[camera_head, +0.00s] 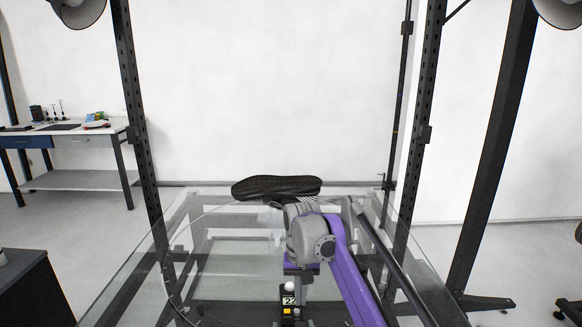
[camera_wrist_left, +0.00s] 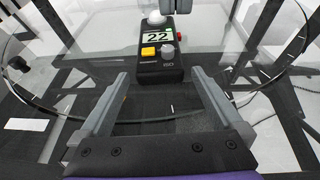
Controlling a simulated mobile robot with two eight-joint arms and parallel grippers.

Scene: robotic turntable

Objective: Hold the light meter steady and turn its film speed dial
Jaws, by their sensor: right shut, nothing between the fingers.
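The light meter (camera_head: 287,300) is a small black box with a display reading 22 and a yellow button. It stands at the bottom middle of the head view. In the left wrist view the meter (camera_wrist_left: 160,70) lies beyond the fingertips, with a white dome on top and a round grey dial (camera_wrist_left: 168,50) above the letters ISO. My left gripper (camera_wrist_left: 168,84) is open, its fingers apart and not touching the meter. I cannot make it out in the head view. My right gripper (camera_head: 300,278) is shut and empty, pointing down just behind the meter. Its tips are partly hidden.
A glass table (camera_head: 135,290) with a round ring surrounds the meter. A black shoe-sole-like object (camera_head: 277,187) sits at its far edge. Dark metal posts (camera_head: 140,130) rise around the table. A workbench (camera_head: 70,130) with small items stands far left.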

